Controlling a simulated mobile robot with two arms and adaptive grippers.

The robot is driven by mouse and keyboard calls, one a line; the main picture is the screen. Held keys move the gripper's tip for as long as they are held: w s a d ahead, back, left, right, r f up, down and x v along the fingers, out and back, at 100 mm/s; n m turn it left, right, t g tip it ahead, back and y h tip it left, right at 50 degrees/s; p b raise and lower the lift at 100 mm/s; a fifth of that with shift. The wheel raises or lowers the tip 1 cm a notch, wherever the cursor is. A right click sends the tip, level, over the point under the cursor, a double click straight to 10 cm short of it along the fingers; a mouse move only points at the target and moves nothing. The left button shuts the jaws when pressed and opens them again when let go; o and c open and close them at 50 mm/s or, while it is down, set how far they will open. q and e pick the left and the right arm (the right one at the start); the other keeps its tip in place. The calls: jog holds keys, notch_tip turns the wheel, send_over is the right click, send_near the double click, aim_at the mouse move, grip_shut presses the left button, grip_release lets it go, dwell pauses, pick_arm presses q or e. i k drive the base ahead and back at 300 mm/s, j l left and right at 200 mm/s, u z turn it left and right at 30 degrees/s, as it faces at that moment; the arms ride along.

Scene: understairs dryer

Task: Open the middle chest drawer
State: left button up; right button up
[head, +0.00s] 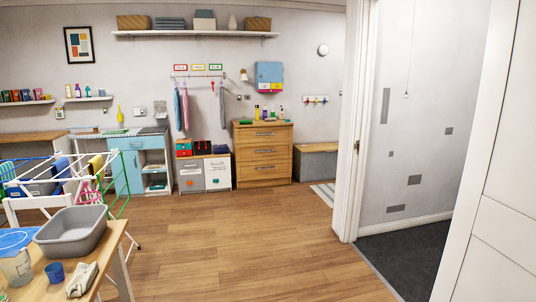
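The wooden chest of drawers (242,166) stands against the far wall, a little left of the picture's middle. It has three drawers stacked one above another, each with a dark handle. The middle drawer (264,155) looks shut, as do the top drawer (264,140) and the bottom drawer (264,173). Several small bottles and other items stand on the chest's top. Neither of my grippers is in the head view.
A table with a grey basin (72,232) stands at the near left, beside a drying rack (60,180). Grey and white boxes (204,174) stand left of the chest, a bench (315,163) right of it. An open doorway (400,130) is at right. The wooden floor (230,240) between is clear.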

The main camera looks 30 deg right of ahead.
aim_at(262, 148)
jog(key=i+l+z, duration=0.25)
jog(key=i, duration=0.15)
jog(key=i+z, duration=0.2)
jog(key=i, duration=0.15)
jog(key=i+l+z, duration=0.1)
jog(key=i+z, duration=0.25)
jog(key=i, duration=4.75)
